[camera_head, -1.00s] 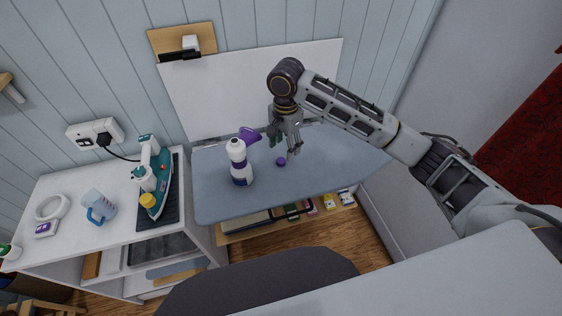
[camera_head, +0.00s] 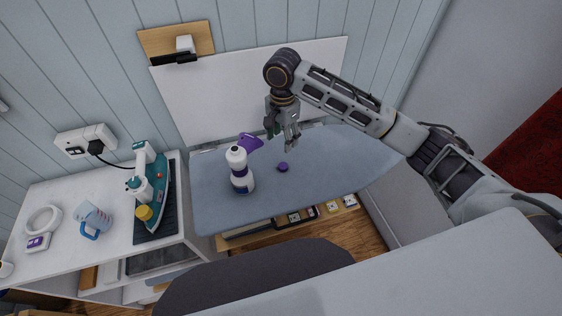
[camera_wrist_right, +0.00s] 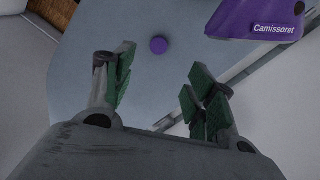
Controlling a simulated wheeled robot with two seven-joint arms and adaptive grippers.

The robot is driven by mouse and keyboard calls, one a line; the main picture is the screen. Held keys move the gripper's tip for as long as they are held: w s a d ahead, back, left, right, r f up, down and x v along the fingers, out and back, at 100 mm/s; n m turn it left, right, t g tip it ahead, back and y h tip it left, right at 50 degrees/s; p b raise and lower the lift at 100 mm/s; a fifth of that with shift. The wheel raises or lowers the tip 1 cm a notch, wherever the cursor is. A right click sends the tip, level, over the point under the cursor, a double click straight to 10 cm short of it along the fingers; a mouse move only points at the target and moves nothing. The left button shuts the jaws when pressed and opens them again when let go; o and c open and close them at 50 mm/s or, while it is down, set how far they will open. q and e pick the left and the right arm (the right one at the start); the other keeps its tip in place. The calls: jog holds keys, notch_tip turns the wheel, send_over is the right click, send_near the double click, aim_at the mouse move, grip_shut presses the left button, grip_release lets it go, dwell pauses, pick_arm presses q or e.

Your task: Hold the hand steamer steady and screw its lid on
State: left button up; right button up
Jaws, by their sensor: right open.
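The hand steamer (camera_head: 241,180) is a white bottle-shaped body with purple bands and a purple head. It stands upright on the blue-grey ironing board (camera_head: 330,165). Its purple head (camera_wrist_right: 262,20) shows at the upper right of the right wrist view. The small round purple lid (camera_head: 282,167) lies on the board, right of the steamer and apart from it; it also shows in the right wrist view (camera_wrist_right: 158,45). My right gripper (camera_head: 281,137) is open and empty above the board, behind the lid in the head view. In the right wrist view, the lid appears beyond the gap between its fingers (camera_wrist_right: 161,72). My left gripper is not in view.
A white cabinet (camera_head: 60,195) on the left holds a teal iron (camera_head: 158,190), a blue measuring jug (camera_head: 93,220) and a white ring-shaped coil (camera_head: 42,220). A dark rounded surface (camera_head: 255,285) fills the lower front. The board's right part is clear.

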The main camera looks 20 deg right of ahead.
send_over(283, 166)
jog(key=f, duration=0.7)
jog(key=shift+w+a+f, duration=0.15)
jog(key=shift+w+f, duration=0.05)
jog(key=shift+f, duration=0.55)
jog(key=shift+f, duration=0.15)
jog(key=shift+s+f+p, duration=0.2)
jog(key=shift+f+p, duration=0.35)
jog(key=shift+f, duration=1.9)
jog(key=c, duration=0.8)
